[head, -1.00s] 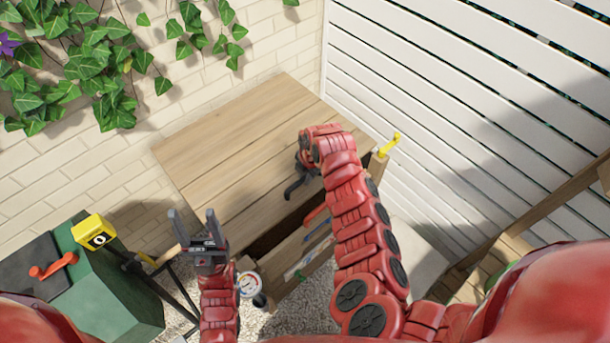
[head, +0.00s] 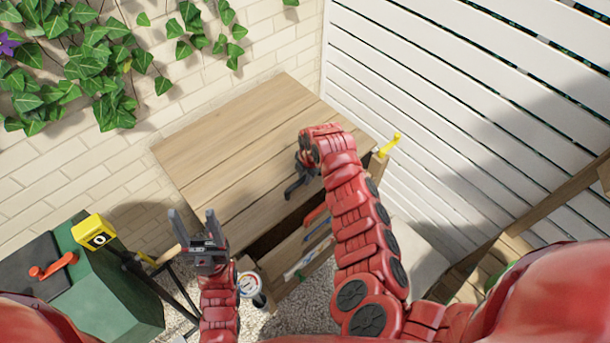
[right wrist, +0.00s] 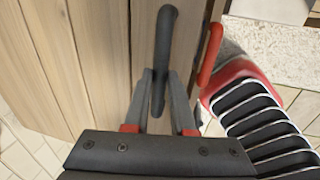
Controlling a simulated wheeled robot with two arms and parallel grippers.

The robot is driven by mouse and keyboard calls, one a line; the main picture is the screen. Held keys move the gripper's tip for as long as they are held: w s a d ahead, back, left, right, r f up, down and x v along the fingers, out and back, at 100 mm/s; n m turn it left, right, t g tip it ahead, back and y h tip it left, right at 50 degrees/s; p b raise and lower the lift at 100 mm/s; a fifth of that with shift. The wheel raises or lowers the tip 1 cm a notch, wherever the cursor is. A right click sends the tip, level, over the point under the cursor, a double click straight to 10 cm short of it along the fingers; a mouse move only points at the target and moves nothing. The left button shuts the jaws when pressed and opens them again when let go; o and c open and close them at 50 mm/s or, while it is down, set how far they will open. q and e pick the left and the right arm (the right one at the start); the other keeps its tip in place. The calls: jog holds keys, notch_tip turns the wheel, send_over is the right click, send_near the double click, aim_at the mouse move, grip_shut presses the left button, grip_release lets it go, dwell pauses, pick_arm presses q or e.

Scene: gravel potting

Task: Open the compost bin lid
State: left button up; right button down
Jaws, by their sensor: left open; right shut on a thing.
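A wooden bin with a broad plank lid (head: 245,145) stands against the brick wall. A dark bar handle (right wrist: 166,40) is on the lid's front side. My right gripper (right wrist: 163,85) has its fingers shut around this handle in the right wrist view. In the head view the right gripper (head: 297,184) is at the lid's front edge, partly covered by my own arm. A dark gap (head: 268,240) shows below the lid's front edge. My left gripper (head: 195,216) is open and empty, fingers pointing up, in front of the lid's left part.
A green box (head: 110,290) with a black top and a red handle (head: 52,267) stands at left, beside a yellow block (head: 94,231) marked 0. A round gauge (head: 249,284) is beside my left gripper. A yellow hook (head: 389,144) is at the bin's right. White slats close the right side.

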jog(key=shift+r, duration=0.1)
dwell(0.3)
jog(key=shift+w+r+b, duration=0.2)
jog(key=shift+r+b, duration=0.2)
jog(key=shift+b, duration=0.05)
jog(key=w+a+r, duration=0.2)
jog(key=w+r, duration=0.1)
jog(key=r, duration=0.3)
jog(key=w+a+r, duration=0.3)
jog(key=r, duration=0.4)
jog(key=shift+r, duration=0.3)
jog(key=shift+a+f, duration=0.1)
jog(key=shift+a, duration=0.05)
